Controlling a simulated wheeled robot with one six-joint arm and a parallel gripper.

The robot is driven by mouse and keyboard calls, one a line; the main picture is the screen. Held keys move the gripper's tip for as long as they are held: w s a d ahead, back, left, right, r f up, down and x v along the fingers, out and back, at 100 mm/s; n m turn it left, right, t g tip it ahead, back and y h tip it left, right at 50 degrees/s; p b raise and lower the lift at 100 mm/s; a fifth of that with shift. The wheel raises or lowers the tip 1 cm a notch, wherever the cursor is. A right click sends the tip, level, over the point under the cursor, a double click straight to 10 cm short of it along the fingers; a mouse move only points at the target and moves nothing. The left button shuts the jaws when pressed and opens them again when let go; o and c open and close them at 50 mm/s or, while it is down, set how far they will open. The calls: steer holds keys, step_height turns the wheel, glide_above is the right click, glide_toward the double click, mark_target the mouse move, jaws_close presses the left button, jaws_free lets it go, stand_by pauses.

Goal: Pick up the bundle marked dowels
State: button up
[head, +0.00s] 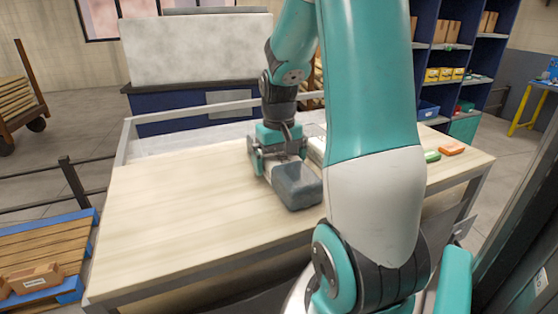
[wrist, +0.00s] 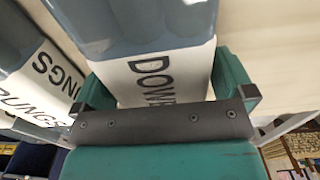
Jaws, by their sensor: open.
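The bundle marked dowels (wrist: 165,80) is grey-blue with a white label band. In the wrist view only the first letters, "DOWE", show, and the rest is hidden by my gripper. My gripper (wrist: 166,88) is open, with a teal finger on each side of the label band. I cannot tell whether either finger touches it. In the head view my gripper (head: 273,160) is low over the table, at the back of a grey bundle (head: 298,187) that lies on the tabletop. No lettering is readable there.
Another grey bundle with a white label ending in "UNGS" (wrist: 25,85) lies close on the left in the wrist view. Orange (head: 451,149) and green (head: 432,156) items lie at the table's right. The wooden tabletop (head: 180,210) is clear on the left.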

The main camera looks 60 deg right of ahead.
steer(key=shift+f, duration=0.15)
steer(key=shift+c, duration=0.5)
steer(key=c, duration=1)
